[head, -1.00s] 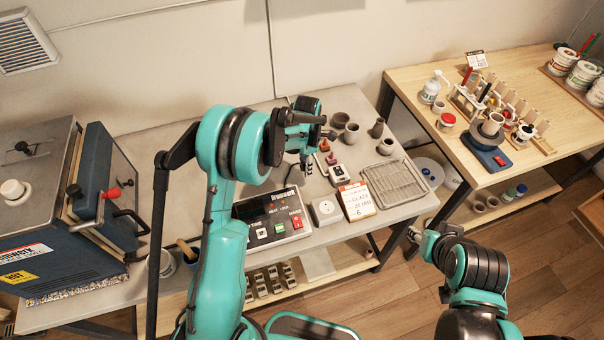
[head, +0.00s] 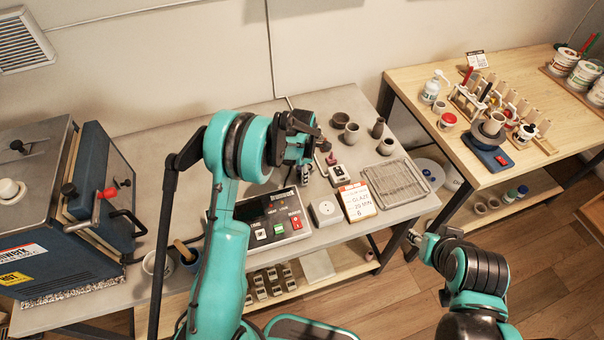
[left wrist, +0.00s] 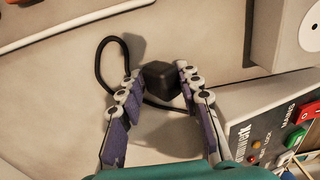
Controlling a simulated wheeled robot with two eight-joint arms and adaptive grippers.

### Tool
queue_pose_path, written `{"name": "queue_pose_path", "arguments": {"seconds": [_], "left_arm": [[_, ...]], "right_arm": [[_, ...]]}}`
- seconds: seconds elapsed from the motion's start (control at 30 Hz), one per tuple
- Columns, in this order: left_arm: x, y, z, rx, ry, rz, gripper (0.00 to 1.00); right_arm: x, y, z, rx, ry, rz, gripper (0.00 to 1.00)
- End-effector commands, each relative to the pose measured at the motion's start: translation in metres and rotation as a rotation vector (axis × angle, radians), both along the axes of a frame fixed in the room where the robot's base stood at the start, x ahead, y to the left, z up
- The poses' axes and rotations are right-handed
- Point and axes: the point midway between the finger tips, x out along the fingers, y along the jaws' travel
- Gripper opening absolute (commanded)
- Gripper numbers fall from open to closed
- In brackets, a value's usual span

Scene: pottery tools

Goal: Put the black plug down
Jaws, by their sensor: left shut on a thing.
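The black plug (left wrist: 160,78) shows in the left wrist view as a dark block between the fingertips of my left gripper (left wrist: 157,86). The gripper is shut on it. A black cable loops beside the left finger and runs behind the plug, over the grey table surface. In the head view my left gripper (head: 304,174) points down over the table, behind the control box; I cannot make out the plug there. My right gripper (head: 416,238) is low, off the table's right front corner, far from the plug; its jaws are too small to read.
The control box (head: 262,218) with lit buttons and the socket box (head: 325,212) stand close in front of the left gripper. A small device (head: 339,174), a sign (head: 357,201), a wire rack (head: 395,184) and grey pots (head: 351,132) are to the right. A blue kiln (head: 50,220) stands left.

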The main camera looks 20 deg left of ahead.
Motion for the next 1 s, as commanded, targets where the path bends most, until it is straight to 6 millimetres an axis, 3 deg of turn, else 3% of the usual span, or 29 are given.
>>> {"name": "queue_pose_path", "arguments": {"seconds": [0.27, 0.3, 0.37, 0.77, 0.87, 1.0], "left_arm": [[0.000, 0.000, -0.006, 0.000, 0.000, 0.000, 0.00], [0.000, 0.000, -0.006, 0.000, 0.000, 0.000, 0.42], [0.000, 0.000, -0.006, 0.000, 0.000, 0.000, 0.55], [0.000, 0.000, 0.000, 0.000, 0.000, 0.000, 0.55], [0.000, 0.000, 0.011, 0.000, 0.000, 0.000, 0.55], [0.000, 0.000, 0.040, 0.000, 0.000, 0.000, 0.55]], "right_arm": [[0.000, 0.000, -0.006, 0.000, 0.000, 0.000, 0.40], [0.000, 0.000, -0.006, 0.000, 0.000, 0.000, 0.40], [0.000, 0.000, -0.006, 0.000, 0.000, 0.000, 0.40], [0.000, 0.000, 0.000, 0.000, 0.000, 0.000, 0.40], [0.000, 0.000, 0.011, 0.000, 0.000, 0.000, 0.40], [0.000, 0.000, 0.014, 0.000, 0.000, 0.000, 0.40]]}}
